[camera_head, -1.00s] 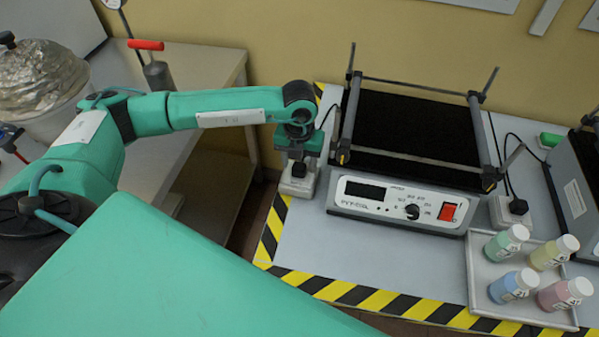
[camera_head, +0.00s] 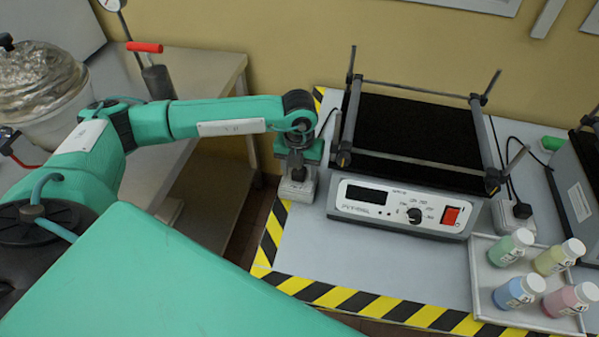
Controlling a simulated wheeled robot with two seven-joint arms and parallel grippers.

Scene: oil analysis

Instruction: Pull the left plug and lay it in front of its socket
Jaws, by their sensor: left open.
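The left socket (camera_head: 296,190) is a pale box on the table, left of the shaker device. My left gripper (camera_head: 298,171) is directly above it, pointing down, open around or just over the left plug. The plug is mostly hidden by the gripper, so I cannot tell whether the fingers touch it. A dark cable (camera_head: 326,122) runs from behind the gripper toward the device. The right socket (camera_head: 507,214) stands right of the device with a black plug (camera_head: 521,210) in it. My right gripper is not in view.
The shaker (camera_head: 400,207) with its black platform and raised corner rods stands close to the right of my left gripper. A tray (camera_head: 482,290) of several capped bottles is at the right. The table strip (camera_head: 330,255) in front of the left socket is clear, bordered by yellow-black tape.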

